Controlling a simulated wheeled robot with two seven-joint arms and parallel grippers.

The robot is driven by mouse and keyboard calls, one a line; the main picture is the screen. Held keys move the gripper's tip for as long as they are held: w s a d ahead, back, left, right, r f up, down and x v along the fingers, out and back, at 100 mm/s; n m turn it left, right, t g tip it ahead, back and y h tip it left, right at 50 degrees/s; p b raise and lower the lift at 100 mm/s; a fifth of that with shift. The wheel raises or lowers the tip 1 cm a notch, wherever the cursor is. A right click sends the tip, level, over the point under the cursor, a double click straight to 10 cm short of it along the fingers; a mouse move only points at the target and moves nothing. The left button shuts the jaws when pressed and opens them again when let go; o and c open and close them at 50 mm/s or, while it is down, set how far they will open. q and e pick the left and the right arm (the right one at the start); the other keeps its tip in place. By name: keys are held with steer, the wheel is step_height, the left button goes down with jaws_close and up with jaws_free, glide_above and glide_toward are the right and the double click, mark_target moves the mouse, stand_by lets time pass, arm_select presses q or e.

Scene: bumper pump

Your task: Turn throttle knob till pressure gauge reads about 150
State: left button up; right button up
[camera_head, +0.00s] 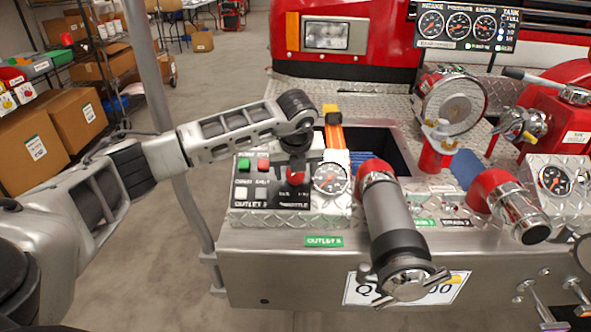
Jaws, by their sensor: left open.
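The red throttle knob (297,177) sits on the outlet control panel (262,214), above its "THROTTLE" label. My left gripper (297,168) reaches in from the left and points down at the knob. Its jaws are open, at or just above the knob; I cannot tell whether they touch it. The gripper hides part of the knob. The round pressure gauge (331,179) is just right of the knob on the same panel. My right gripper is not in view.
A capped outlet pipe (393,225) with a red collar juts forward right of the gauge. Green and red buttons (254,163) lie left of the knob. An open recess (385,141) is behind the panel. A grey vertical pole (150,75) stands behind my left arm.

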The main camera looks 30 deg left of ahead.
arm_select(q)
steer(key=shift+w+f, duration=0.1)
steer(key=shift+f, duration=0.35)
steer(key=c, duration=1)
steer(key=shift+o, duration=0.2)
